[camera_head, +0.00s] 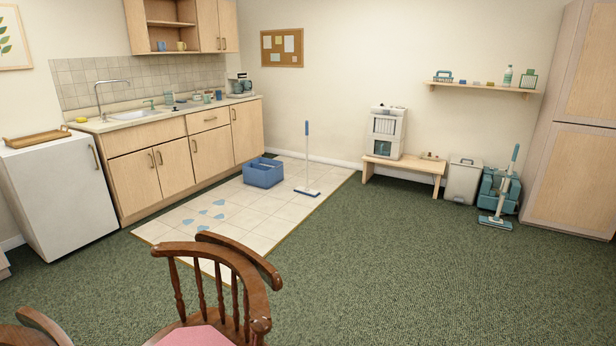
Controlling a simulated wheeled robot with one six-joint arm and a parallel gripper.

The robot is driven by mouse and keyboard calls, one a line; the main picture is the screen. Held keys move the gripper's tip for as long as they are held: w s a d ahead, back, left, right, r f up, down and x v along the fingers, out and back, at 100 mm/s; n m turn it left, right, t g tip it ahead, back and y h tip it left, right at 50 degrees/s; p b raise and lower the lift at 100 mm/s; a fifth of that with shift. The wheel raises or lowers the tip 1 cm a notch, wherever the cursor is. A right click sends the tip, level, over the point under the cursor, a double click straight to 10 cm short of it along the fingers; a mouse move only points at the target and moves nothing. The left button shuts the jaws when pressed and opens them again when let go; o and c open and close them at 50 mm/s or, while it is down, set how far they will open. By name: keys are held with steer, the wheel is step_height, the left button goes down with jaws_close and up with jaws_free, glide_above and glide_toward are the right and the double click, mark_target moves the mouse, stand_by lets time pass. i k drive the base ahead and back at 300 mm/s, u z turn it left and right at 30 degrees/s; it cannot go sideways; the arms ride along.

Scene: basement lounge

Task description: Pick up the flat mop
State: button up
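A second long-handled tool (507,185), with a blue-grey grip and a flat teal head on the carpet, leans at the right in front of teal containers (490,187). I cannot tell whether it is a mop or a sweeper. My gripper and arm are not in view.
A blue bin (263,173) stands left of the mop; blue puddle-like patches (204,215) lie on the tiles. A wooden chair (222,285) blocks the near left. A low bench (405,168) and grey bin (463,181) line the wall. Green carpet (400,260) is clear at centre right.

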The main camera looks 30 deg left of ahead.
mark_target(299, 190)
steer(key=u, duration=0.6)
steer(key=i, duration=5.35)
steer(key=u, duration=1.45)
steer(key=i, duration=2.65)
steer(key=z, duration=0.5)
